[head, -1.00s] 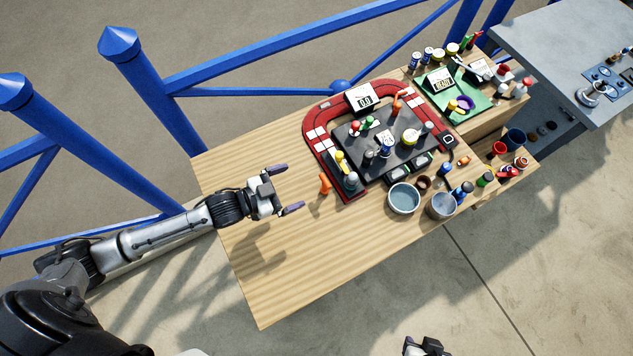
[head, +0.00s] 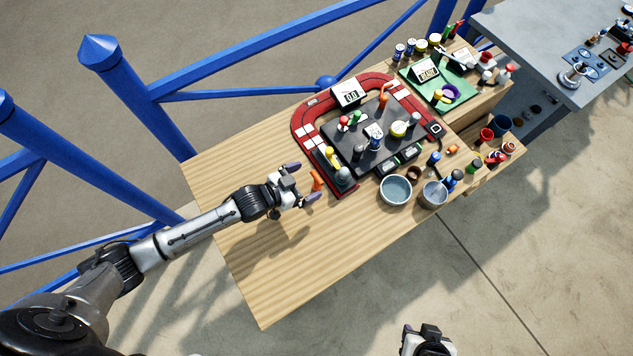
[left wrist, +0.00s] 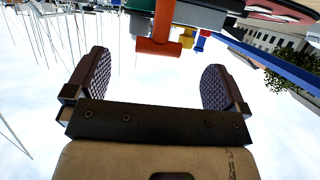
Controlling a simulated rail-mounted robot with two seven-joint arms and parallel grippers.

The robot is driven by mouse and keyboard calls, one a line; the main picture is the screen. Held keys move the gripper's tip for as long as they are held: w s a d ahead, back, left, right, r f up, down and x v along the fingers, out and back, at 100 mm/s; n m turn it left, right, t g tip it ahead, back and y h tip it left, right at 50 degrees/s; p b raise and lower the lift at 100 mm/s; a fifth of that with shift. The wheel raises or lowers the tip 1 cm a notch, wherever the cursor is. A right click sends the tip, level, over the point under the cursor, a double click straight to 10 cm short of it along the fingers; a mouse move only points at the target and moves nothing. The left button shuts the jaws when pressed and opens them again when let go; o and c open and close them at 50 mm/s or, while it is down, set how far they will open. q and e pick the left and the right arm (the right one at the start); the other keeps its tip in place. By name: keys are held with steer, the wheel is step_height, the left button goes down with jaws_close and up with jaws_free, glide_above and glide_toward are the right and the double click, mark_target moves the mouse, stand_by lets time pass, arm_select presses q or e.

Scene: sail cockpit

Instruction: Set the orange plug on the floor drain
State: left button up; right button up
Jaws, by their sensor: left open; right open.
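The plug appears just at or beyond the fingertips and is not gripped. My right gripper (head: 424,332) is open at the bottom edge, partly cut off and away from the table. I cannot make out the floor drain for certain.
The red-bordered board (head: 303,121) holds a dark panel (head: 353,141) with several small items. Another orange piece (head: 383,95) stands there. A grey bowl (head: 396,190) and metal cup (head: 433,194) sit right of it. The table's near left part (head: 270,270) is clear.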

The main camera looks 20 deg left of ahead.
mark_target(315, 177)
arm_select(q)
steer(key=shift+x, duration=2.15)
steer(key=shift+d+r, duration=0.1)
steer(key=shift+c, duration=0.2)
steer(key=c, duration=1.1)
steer(key=shift+o, duration=0.2)
steer(key=shift+r, duration=0.1)
